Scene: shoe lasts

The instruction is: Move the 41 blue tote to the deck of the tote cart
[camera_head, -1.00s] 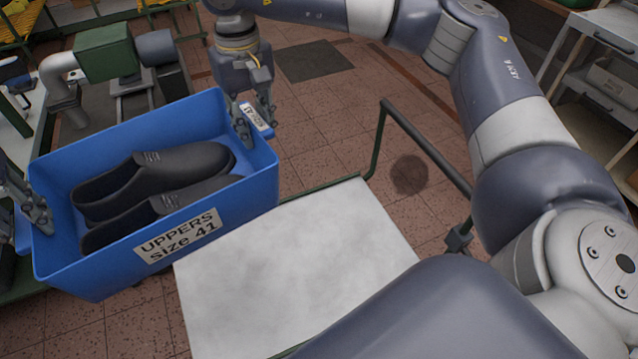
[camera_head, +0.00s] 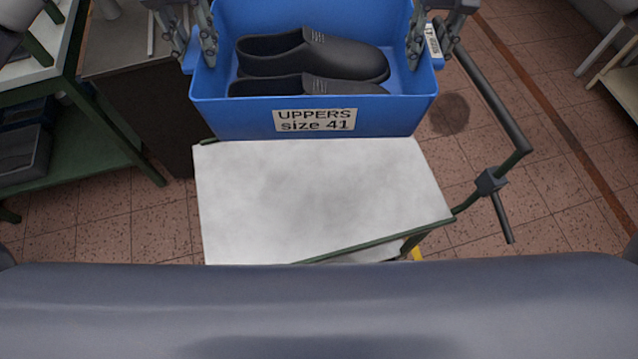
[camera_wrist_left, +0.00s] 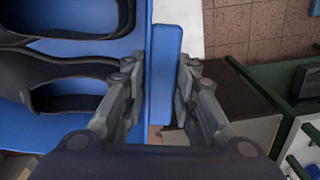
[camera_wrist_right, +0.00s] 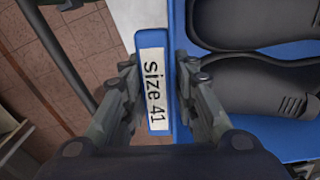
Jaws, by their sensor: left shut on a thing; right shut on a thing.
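The blue tote (camera_head: 240,118), labelled "UPPERS size 41", holds black shoe uppers (camera_head: 300,60) and is at the top middle of the head view, at the far edge of the cart deck. My left gripper (camera_head: 205,50) is shut on its left wall; the left wrist view shows the fingers either side of the blue rim (camera_wrist_left: 165,75). My right gripper (camera_head: 418,50) is shut on its right wall, beside the "size 41" label (camera_wrist_right: 155,90) in the right wrist view. The tote cart's pale deck (camera_head: 310,200) is bare in front of the tote. Whether the tote touches it is unclear.
A green-framed bench (camera_head: 100,160) with dark bins (camera_head: 25,150) is at the left. Tiled floor (camera_head: 560,190) is open at the right.

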